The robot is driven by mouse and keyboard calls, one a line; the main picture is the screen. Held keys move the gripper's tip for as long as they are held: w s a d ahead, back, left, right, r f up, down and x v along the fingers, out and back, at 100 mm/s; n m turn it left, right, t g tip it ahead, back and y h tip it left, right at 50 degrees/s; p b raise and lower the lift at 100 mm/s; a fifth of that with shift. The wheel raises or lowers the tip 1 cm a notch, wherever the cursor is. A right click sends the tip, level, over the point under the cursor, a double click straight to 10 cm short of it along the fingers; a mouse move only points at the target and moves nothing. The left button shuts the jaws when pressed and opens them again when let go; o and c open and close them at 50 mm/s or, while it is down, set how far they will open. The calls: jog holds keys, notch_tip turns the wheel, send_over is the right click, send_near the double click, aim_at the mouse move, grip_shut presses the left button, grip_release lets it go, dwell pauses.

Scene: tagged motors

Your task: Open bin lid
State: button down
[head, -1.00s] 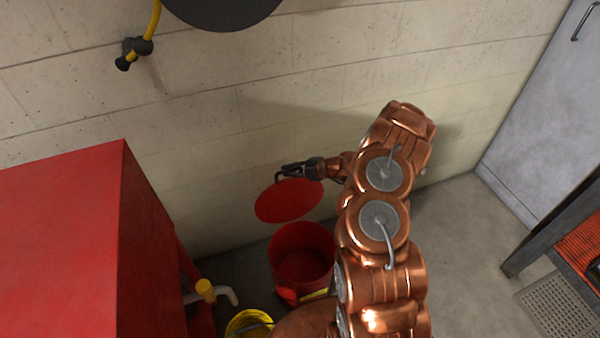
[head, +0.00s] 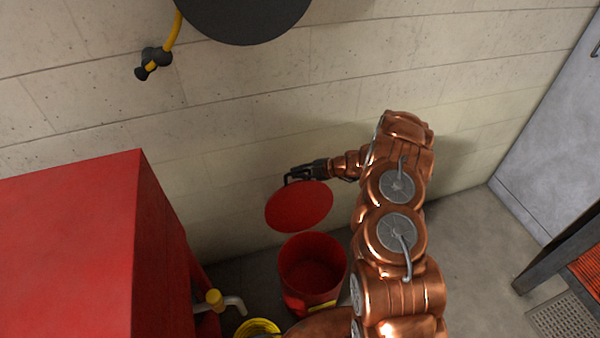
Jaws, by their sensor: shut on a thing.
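A red round bin (head: 312,272) stands on the floor near the wall, and its open top shows a dark red inside. Its round red lid (head: 299,207) is tilted up above the bin's far side, clear of the opening. My gripper (head: 292,177) is at the upper edge of the lid, shut on the lid. My copper-coloured arm reaches it from the right. The fingertips are small and partly hidden by the lid's edge.
A large red cabinet (head: 75,260) stands at the left. A pipe with a yellow cap (head: 214,299) and a yellow coiled thing (head: 258,328) lie between it and the bin. The block wall (head: 230,120) is close behind. Floor (head: 465,260) at the right is clear.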

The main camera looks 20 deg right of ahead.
jog(key=c, duration=1.2)
grip_release()
jog(key=v, duration=1.2)
jog(key=s+a+r+n+g, duration=0.4)
jog(key=s+a+r+n, duration=0.4)
jog(key=a+r+n, duration=0.4)
jog(key=s+a+r+n+g, duration=0.4)
jog(key=s+a+r+n, duration=0.5)
jog(key=n, duration=0.5)
jog(key=s+r+n+g+h, duration=0.1)
jog(key=s+r+n+h, duration=0.15)
jog(key=s+n, duration=0.4)
jog(key=s+r+n+g+h, duration=0.1)
jog(key=s+n+h, duration=0.2)
jog(key=s+n, duration=0.4)
jog(key=s+d+n+h, duration=0.1)
jog(key=s+d+n, duration=0.1)
jog(key=s+n, duration=0.1)
jog(key=s+d+r+n+h, duration=0.1)
jog(key=s+d+n+h, duration=0.1)
jog(key=s+n, duration=0.2)
jog(key=s+d+n+h, duration=0.1)
jog(key=s+d+n, duration=0.2)
jog(key=s, duration=0.4)
jog(key=shift+d+r+t+h, duration=0.1)
jog(key=shift+r+t+h, duration=0.15)
jog(key=shift+t, duration=0.15)
